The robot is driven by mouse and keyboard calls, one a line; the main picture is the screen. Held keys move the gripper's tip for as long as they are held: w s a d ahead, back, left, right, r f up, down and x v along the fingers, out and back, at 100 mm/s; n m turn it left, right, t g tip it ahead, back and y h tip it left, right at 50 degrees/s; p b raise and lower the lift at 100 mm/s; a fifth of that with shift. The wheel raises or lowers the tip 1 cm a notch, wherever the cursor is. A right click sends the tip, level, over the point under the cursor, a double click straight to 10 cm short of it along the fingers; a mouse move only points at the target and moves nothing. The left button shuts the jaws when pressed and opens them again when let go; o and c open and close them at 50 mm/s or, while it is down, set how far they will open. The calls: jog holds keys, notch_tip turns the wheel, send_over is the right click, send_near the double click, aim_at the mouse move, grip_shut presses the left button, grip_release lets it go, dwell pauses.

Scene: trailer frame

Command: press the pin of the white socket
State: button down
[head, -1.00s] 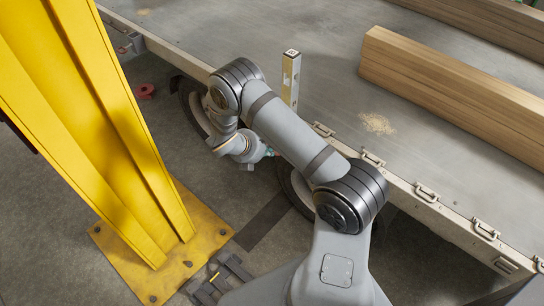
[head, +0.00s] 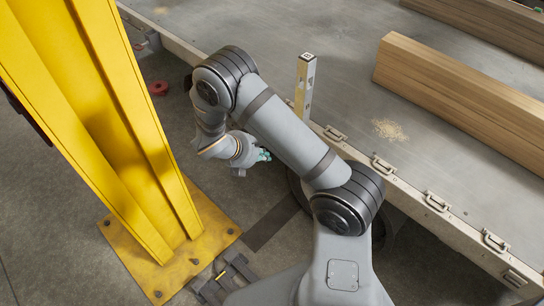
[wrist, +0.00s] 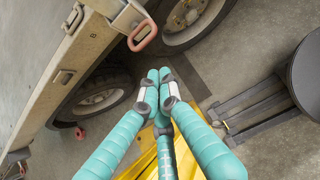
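My gripper (wrist: 159,78) has several teal fingers, and in the wrist view their grey-jointed tips are drawn together with nothing visible between them. In the head view my gripper (head: 263,155) hangs low beside the trailer's near side, below the bed edge. In the wrist view a pale bracket (wrist: 127,19) sits at the trailer edge, with a reddish loop handle (wrist: 142,36) at its end. The fingertips appear just below this loop in the picture, but I cannot tell the distance. I cannot tell for certain whether this bracket is the white socket, and no pin is clearly identifiable.
A pale upright post (head: 304,88) stands at the trailer's edge. Timber beams (head: 460,95) lie on the bed (head: 345,60). A yellow column (head: 130,130) stands at left on its base plate (head: 220,226). Wheels (wrist: 98,97) show under the trailer. Open floor lies between column and trailer.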

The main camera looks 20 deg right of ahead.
jog(key=shift+v, duration=1.7)
